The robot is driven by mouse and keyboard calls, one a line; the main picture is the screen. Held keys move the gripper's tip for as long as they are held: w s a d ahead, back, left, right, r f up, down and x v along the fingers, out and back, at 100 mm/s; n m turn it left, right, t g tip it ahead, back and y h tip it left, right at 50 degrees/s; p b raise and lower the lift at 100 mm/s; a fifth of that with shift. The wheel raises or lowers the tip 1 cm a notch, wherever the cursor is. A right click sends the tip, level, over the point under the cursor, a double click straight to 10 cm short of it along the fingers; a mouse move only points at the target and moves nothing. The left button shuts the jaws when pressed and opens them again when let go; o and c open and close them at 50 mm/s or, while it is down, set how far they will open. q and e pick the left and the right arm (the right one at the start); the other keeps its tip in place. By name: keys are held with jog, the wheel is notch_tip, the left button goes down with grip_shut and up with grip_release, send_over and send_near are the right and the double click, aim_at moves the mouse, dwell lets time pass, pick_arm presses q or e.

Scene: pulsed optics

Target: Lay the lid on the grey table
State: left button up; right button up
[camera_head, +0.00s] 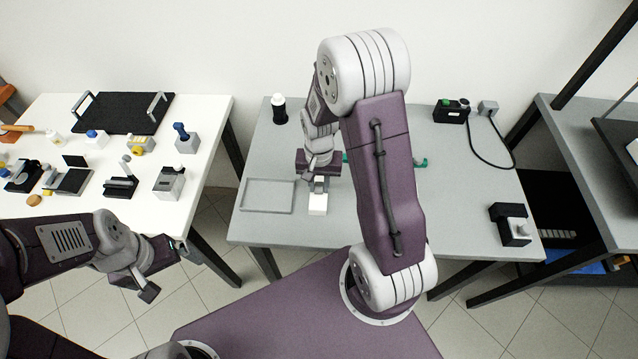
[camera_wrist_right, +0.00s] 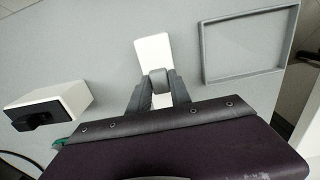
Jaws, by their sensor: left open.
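The lid (camera_head: 318,206) appears as a small white piece on or just above the grey table (camera_head: 290,228). In the right wrist view the lid (camera_wrist_right: 152,48) is a flat white plate with a grey knob between the fingers. My right gripper (camera_head: 318,186) points down over it, its fingertips closed against both sides of the knob (camera_wrist_right: 158,78). Whether the lid touches the table I cannot tell. My left gripper (camera_head: 146,287) is open and empty, low in front of the white table.
A shallow grey tray (camera_head: 268,208) lies just left of the lid. A white box with a black front (camera_wrist_right: 48,106) stands on the other side. A bottle (camera_head: 279,110), a black device (camera_head: 450,111) and a black block (camera_head: 511,225) stand farther off. The white table (camera_head: 213,118) is crowded.

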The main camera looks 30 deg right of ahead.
aim_at(319, 186)
jog(key=shift+o, duration=1.4)
jog(key=shift+r, duration=0.35)
notch_tip(319, 186, up, 12)
jog(key=p, duration=0.2)
jog(key=s+a+f+n, duration=0.1)
jog(key=s+a+n, duration=0.1)
jog(key=s+n, duration=0.1)
jog(key=s+a+f+n+t, duration=0.1)
jog(key=s+a+f+n, duration=0.1)
jog(key=s, duration=0.3)
jog(key=shift+s+a+f+n, duration=0.2)
jog(key=shift+a+f+n, duration=0.05)
jog(key=shift+n, duration=0.35)
